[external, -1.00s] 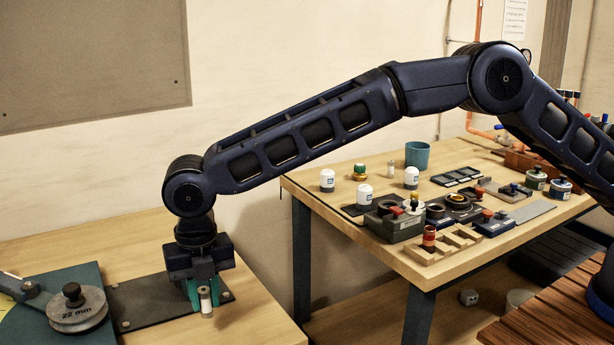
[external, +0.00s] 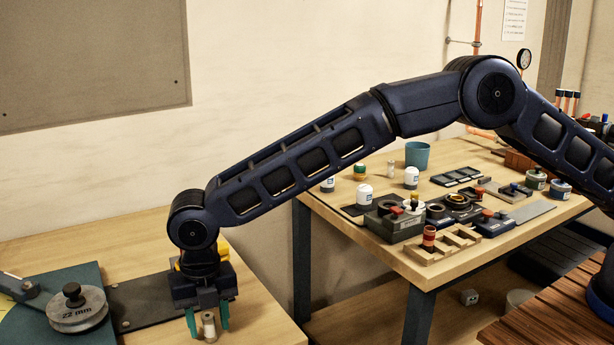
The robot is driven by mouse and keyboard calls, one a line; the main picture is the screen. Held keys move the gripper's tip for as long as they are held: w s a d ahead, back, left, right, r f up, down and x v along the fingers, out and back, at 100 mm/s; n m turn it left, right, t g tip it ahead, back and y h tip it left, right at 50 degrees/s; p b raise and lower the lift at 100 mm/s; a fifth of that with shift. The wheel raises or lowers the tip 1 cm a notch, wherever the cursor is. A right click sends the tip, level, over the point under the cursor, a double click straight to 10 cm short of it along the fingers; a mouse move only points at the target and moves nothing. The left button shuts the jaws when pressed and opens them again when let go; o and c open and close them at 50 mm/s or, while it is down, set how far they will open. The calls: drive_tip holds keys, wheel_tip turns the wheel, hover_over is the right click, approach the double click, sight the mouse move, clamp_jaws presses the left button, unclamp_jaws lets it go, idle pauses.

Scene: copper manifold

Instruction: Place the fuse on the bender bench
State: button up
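The fuse (external: 209,327) is a small pale cylinder with metallic ends, upright at the front of the bender bench (external: 262,318). It appears to stand on the wooden top, just beyond the dark plate, though its lower end is hard to make out. My gripper (external: 207,320) points down over it. Its teal fingers are spread, one on each side of the fuse, with visible gaps, so it looks open around the fuse and not gripping it.
The bender's 22 mm wheel (external: 76,308) and teal base (external: 30,328) are at the left, with a dark plate (external: 140,300) beside them. A second table (external: 385,256) at the right holds a blue cup (external: 417,155), several white-capped items and a wooden rack (external: 445,247).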

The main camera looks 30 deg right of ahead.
sight(208, 316)
wheel_tip(208, 316, up, 12)
drive_tip(key=shift+r, duration=0.15)
idle(0.7)
